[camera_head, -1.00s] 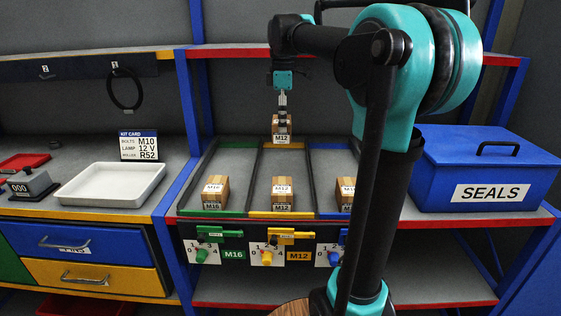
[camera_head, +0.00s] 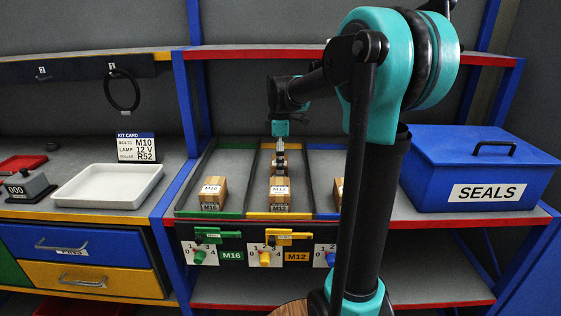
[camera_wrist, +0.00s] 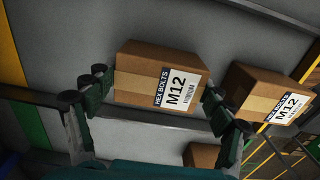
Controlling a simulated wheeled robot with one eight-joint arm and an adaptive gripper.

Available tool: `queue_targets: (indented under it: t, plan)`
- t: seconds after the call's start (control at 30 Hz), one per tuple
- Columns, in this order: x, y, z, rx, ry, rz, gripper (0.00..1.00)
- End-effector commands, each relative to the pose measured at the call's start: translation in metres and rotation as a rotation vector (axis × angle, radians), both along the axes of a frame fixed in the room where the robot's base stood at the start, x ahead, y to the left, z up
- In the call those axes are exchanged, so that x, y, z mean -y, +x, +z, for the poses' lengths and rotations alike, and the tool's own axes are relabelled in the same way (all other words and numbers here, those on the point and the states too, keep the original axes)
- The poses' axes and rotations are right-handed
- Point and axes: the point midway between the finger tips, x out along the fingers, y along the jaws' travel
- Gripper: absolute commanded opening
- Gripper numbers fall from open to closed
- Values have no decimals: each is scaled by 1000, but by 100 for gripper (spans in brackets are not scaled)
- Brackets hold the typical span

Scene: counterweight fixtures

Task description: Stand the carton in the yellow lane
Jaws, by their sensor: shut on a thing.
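My gripper (camera_head: 280,160) is shut on a brown carton (camera_wrist: 150,75) with an "M12 hex bolts" label, between both fingers in the wrist view. The held carton is low in the yellow lane (camera_head: 278,214), behind another M12 carton (camera_head: 279,195) at the lane's front. In the wrist view that front carton (camera_wrist: 262,90) is at right, with a small gap between the two. The held carton looks roughly in line with the lane. In the head view it is mostly hidden by my gripper and the front carton; I cannot tell whether it touches the lane floor.
Dark rails divide the lanes. An M16 carton (camera_head: 212,194) stands in the green lane at left; a carton (camera_head: 339,192) in the blue lane is partly hidden by my arm. A blue SEALS box (camera_head: 430,180) stands right, a white tray (camera_head: 75,199) left.

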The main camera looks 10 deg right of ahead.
Motion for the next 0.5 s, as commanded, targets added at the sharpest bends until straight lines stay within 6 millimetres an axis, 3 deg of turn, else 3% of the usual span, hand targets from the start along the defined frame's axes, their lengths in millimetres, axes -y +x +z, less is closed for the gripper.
queue_targets:
  t: [0.3,0.33,0.43,0.5]
  plan:
    - [0,0,-2,0,0,0,34]
    - [0,0,-2,0,0,0,85]
    - [0,0,-2,0,0,0,97]
    - [0,0,-2,0,0,0,100]
